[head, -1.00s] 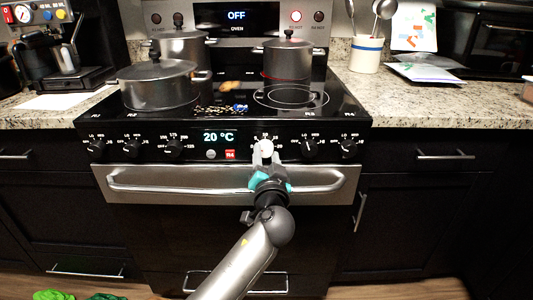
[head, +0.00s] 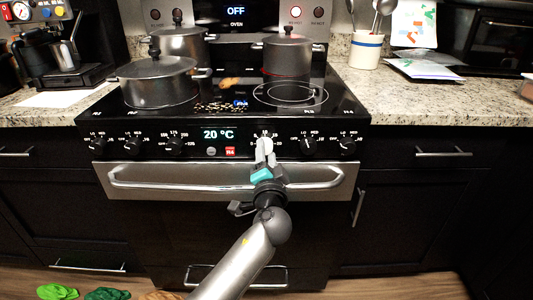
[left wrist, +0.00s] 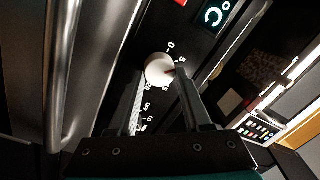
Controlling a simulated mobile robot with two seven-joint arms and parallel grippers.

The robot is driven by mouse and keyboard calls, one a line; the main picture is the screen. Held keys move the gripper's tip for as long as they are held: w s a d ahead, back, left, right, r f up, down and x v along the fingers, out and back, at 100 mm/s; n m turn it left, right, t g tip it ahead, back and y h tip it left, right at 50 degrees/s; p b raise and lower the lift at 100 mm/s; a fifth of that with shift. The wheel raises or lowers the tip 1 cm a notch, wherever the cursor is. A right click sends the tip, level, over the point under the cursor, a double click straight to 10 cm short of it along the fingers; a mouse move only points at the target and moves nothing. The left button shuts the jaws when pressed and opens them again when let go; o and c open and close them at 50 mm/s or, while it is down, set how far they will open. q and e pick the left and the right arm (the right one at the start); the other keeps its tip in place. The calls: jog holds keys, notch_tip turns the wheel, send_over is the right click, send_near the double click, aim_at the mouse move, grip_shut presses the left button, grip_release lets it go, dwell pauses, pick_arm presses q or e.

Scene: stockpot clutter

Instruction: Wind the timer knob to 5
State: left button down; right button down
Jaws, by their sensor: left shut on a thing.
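The white timer knob (head: 267,143) is on the front panel of the stove, right of the 20 °C display. It also shows in the left wrist view (left wrist: 159,66), ringed by white numbers. A small dark reddish pointer mark on it faces the right-hand finger, just past the 5; that finger hides part of the scale, so the exact reading is unclear. My left gripper (head: 265,150) reaches up to the knob from below and is shut on it, one finger on each side. My right gripper is not in view.
The steel oven handle (head: 130,182) runs just below the panel, under my left wrist. Several black knobs, such as one (head: 308,146) to the right, flank the timer. Pots, including a large one (head: 158,85), stand on the cooktop above.

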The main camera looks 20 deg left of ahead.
pick_arm(q)
jog(key=shift+c, duration=1.7)
grip_release()
jog(key=shift+s+d, duration=0.2)
jog(key=shift+s, duration=0.35)
jog(key=p+v, duration=0.2)
jog(key=v, duration=1.2)
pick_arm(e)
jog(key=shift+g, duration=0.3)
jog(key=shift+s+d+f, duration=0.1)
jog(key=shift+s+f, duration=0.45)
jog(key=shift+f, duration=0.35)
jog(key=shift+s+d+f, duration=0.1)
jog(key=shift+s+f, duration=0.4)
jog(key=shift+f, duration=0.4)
pick_arm(q)
jog(key=shift+s, duration=0.1)
